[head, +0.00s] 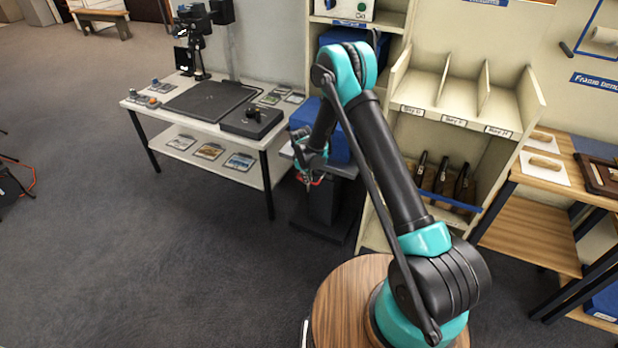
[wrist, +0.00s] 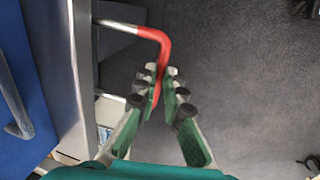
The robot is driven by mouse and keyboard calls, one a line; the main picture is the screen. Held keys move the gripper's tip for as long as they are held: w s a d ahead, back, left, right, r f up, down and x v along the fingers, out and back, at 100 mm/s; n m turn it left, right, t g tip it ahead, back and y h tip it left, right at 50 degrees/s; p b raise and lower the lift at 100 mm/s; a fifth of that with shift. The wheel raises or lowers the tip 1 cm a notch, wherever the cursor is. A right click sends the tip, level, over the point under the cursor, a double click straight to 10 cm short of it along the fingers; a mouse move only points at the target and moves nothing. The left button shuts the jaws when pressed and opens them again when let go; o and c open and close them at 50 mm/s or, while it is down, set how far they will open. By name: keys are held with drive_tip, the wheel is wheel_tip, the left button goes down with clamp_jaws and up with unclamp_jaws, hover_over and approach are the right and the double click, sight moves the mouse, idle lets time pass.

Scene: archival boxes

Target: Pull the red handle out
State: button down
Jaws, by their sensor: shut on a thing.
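The red handle (wrist: 154,34) shows in the wrist view as a bent red bar on a bare metal rod (wrist: 117,26) that comes out from the grey unit at the left. Its free end runs down between the fingertips of my gripper (wrist: 161,80), which is shut on it. In the head view, my gripper (head: 312,172) is small beside the dark grey stand with a blue box (head: 336,143) on top. A bit of red shows at the fingers there. My arm hides part of the stand and box.
A white table (head: 195,133) with a black mat and small items stands left of the stand. A cream shelf (head: 400,98) with dividers and dark bottles stands to the right. A wooden bench (head: 525,215) is at far right. Open grey carpet (head: 150,260) lies in front.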

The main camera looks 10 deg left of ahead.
drive_tip(key=shift+s+a, duration=0.1)
drive_tip(key=shift+s, duration=0.1)
drive_tip(key=c, duration=1.6)
unclamp_jaws()
drive_tip(key=v, duration=1.2)
